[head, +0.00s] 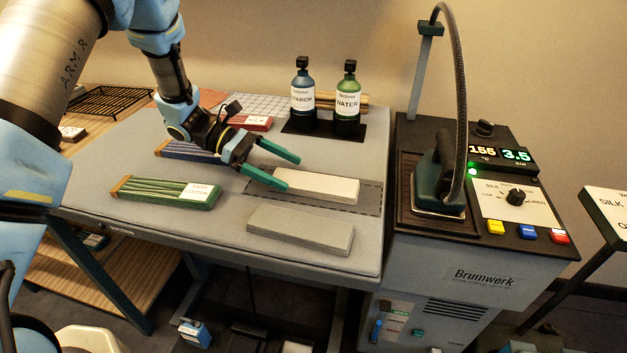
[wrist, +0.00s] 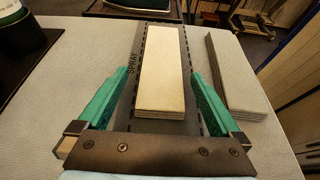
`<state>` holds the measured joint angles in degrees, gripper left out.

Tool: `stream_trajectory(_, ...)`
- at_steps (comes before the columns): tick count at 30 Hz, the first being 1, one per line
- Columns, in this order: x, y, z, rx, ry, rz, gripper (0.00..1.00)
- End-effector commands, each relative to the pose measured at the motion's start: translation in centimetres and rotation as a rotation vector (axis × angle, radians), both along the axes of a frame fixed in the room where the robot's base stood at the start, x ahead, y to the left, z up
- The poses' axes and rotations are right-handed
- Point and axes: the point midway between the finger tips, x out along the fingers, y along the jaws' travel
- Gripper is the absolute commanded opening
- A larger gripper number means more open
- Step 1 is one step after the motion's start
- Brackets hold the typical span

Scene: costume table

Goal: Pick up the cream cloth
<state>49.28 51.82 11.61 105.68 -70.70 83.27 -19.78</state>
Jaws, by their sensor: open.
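The cream cloth (head: 316,186) is a folded flat block lying on a dark marked strip (head: 369,198) of the grey table. It also shows in the wrist view (wrist: 161,70), lengthwise between my green fingers. My gripper (head: 283,169) is open and empty at the cloth's left end, with one finger on the far side and one on the near side. In the wrist view my gripper (wrist: 155,88) has a gap on both sides of the cloth. I cannot tell how high the fingertips are over the table.
A grey folded cloth (head: 301,229) lies just in front of the cream one. A green bundle (head: 166,193) and a blue bundle (head: 190,150) lie to the left. Starch (head: 303,92) and water (head: 347,98) bottles stand behind. A steam iron station (head: 440,185) is at the right.

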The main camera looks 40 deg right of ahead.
Motion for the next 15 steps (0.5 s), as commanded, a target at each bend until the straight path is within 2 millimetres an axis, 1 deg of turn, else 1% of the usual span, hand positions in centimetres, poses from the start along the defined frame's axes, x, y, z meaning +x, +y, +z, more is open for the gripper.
stream_trajectory(1, -0.9, -0.2, 0.0, 0.005, 0.003, -0.005, 1.0)
stream_trajectory(6, -2.6, -1.2, -1.0, 0.002, 0.0, -0.002, 1.0)
stream_trajectory(9, -3.1, -1.5, -1.4, 0.001, -0.001, -0.001, 1.0)
stream_trajectory(15, -3.1, -1.6, -1.5, 0.0, -0.001, 0.0, 1.0)
